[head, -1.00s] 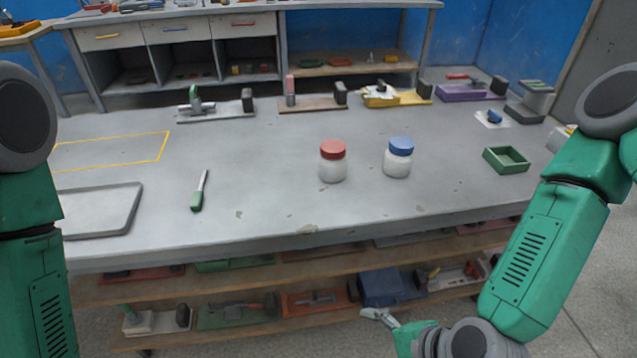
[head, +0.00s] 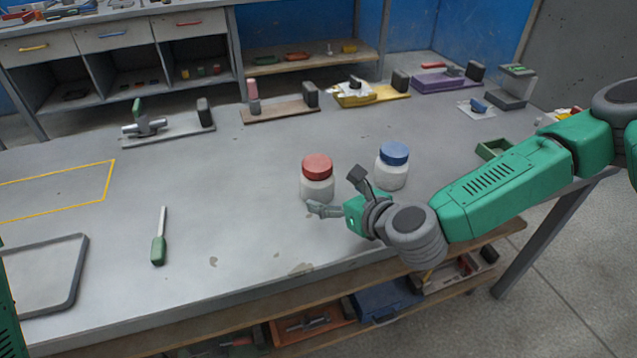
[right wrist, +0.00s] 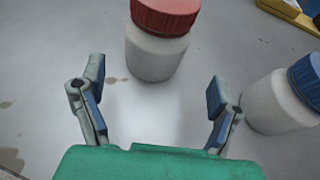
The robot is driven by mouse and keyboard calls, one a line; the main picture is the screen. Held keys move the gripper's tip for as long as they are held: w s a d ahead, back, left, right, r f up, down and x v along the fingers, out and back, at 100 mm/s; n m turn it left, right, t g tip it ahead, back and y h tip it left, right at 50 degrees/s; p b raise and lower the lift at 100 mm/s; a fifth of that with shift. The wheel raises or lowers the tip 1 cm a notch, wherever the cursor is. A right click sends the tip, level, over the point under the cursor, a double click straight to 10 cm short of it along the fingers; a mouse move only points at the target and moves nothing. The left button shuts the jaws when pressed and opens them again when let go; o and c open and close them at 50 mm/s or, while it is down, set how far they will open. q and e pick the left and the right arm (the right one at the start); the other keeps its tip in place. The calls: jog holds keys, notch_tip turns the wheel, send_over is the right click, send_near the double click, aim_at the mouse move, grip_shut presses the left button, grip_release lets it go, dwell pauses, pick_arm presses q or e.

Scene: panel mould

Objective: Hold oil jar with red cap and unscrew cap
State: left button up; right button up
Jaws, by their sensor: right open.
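The oil jar with the red cap (head: 317,188) stands upright on the grey table, its red cap (head: 317,165) on top. In the right wrist view the jar (right wrist: 156,55) stands just beyond the fingertips, a little left of centre between them. My right gripper (head: 334,192) is open and empty, close to the jar's right front side; its fingers also show spread in the right wrist view (right wrist: 155,88). A white jar with a blue cap (head: 392,170) stands to the right, behind the gripper. My left gripper is out of view.
A green box (head: 492,149) sits partly behind my right arm. Several fixtures line the table's back edge. The table between the tool and the red-capped jar is clear.

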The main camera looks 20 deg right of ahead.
aim_at(317, 188)
jog(key=shift+w+a+f, duration=0.15)
jog(key=shift+w+f, duration=0.05)
jog(key=shift+w, duration=0.2)
jog(key=shift+w+a, duration=0.15)
jog(key=shift+a, duration=0.05)
jog(key=x, duration=0.2)
jog(key=a+x, duration=0.1)
jog(key=x, duration=0.1)
jog(key=shift+w, duration=0.15)
jog(key=shift+w+f, duration=0.2)
jog(key=shift+w, duration=0.15)
jog(key=shift+d, duration=0.3)
jog(key=c, duration=1.4)
jog(key=shift+a, duration=0.25)
